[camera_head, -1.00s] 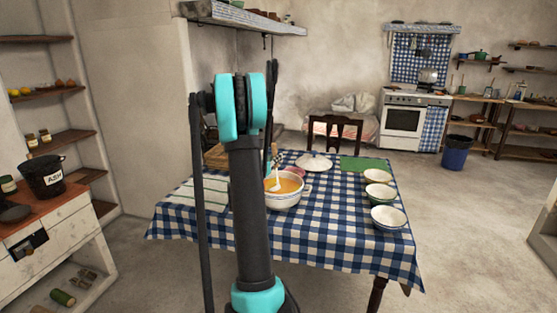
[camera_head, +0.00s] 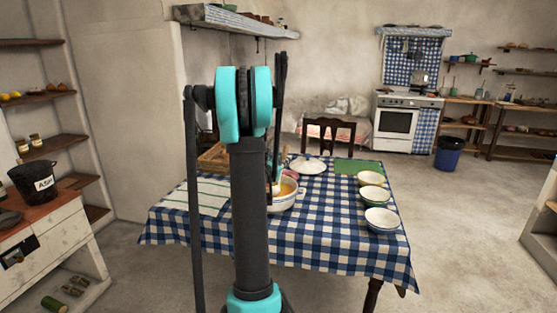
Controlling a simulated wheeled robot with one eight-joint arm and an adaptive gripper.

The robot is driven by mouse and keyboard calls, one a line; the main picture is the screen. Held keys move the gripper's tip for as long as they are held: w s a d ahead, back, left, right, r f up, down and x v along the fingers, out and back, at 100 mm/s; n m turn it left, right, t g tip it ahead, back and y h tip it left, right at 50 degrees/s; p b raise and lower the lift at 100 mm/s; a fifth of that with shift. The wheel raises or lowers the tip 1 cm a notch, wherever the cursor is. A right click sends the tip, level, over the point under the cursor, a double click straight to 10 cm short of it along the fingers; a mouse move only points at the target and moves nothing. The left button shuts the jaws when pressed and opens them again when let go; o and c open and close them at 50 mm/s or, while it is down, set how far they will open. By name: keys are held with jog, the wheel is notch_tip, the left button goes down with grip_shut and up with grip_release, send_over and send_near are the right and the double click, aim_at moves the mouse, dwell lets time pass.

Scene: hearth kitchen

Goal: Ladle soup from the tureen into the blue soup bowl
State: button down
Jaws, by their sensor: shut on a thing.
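The tureen (camera_head: 284,204) is a white pot with orange soup (camera_head: 289,187), partly behind my arm on the checked table. A pale ladle (camera_head: 275,188) stands in it, its upper part mostly covered. My gripper (camera_head: 275,174) is at the tureen's left side, shut on the ladle; my arm hides most of it and the exact grip. The blue soup bowl (camera_head: 381,222) is the nearest of three bowls at the table's right side. It stands upright, apart from the tureen, and its inside looks pale, with no soup visible.
Two more bowls, a green one (camera_head: 373,198) and a pale one (camera_head: 371,179), stand behind the blue one. A white plate (camera_head: 308,167), a green mat (camera_head: 358,165), a striped cloth (camera_head: 207,197) and a basket (camera_head: 213,157) are on the table (camera_head: 320,240). A chair (camera_head: 329,135) stands behind.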

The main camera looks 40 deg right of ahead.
jog(key=s+d+r+m, duration=0.1)
jog(key=s+r+m, duration=0.1)
jog(key=r, duration=0.6)
jog(key=shift+s+d+r, duration=0.35)
jog(key=shift+s, duration=0.4)
dwell(0.7)
